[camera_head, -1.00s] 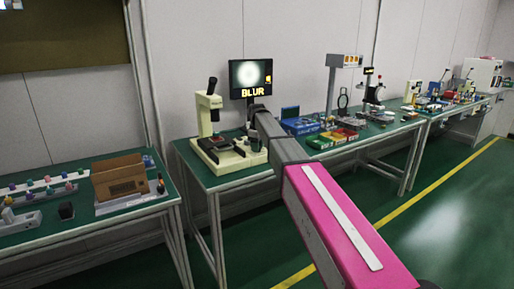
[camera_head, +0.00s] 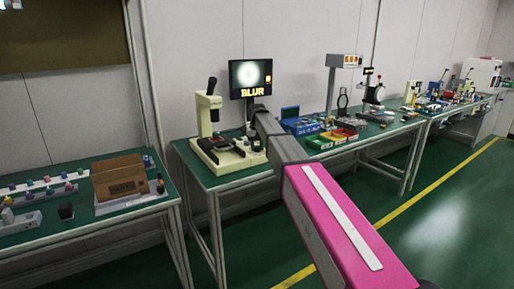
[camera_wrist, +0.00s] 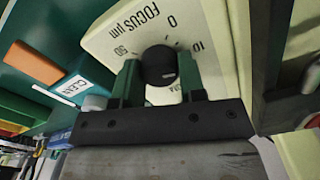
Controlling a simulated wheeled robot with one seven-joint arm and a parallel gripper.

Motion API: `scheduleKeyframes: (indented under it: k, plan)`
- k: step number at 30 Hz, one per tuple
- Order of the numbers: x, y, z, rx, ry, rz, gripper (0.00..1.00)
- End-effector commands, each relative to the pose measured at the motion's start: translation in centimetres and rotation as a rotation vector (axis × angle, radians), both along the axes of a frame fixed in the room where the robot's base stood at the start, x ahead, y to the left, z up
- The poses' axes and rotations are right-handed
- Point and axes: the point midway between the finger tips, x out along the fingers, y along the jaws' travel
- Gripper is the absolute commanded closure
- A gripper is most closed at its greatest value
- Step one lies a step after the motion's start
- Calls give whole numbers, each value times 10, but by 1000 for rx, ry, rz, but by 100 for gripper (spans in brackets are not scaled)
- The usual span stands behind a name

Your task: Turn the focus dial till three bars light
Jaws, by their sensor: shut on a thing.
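The focus dial (camera_wrist: 159,66) is a round black knob on a cream panel (camera_wrist: 115,38) marked "FOCUS µm", in the wrist view. My gripper (camera_wrist: 160,80) has its two green fingers on either side of the dial and is shut on it. In the head view the monitor (camera_head: 250,75) shows a pale blurred spot, the word "BLUR" and a small yellow mark at its right. I cannot make out separate bars there. The cream microscope (camera_head: 208,115) stands left of the monitor. My arm hides much of the dial's side in the head view.
A box labelled "CLEAN" (camera_wrist: 68,90) lies left of the panel in the wrist view. Coloured bins (camera_head: 335,136) stand right of my arm on the green bench. A cardboard box (camera_head: 119,178) sits on the left bench. The floor at right is clear.

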Motion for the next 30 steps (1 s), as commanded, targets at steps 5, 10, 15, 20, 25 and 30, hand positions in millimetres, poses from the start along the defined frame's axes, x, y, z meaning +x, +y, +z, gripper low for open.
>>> scheduleKeyframes:
  k: [5,10,15,20,25,30]
  plan:
    - [0,0,0,0,1,-168,86]
    - [0,-1,0,0,1,-329,86]
    - [0,-1,0,0,1,-486,86]
    - [0,-1,0,0,1,-617,86]
    - [0,-1,0,0,0,-728,86]
    - [0,-1,0,0,0,-804,86]
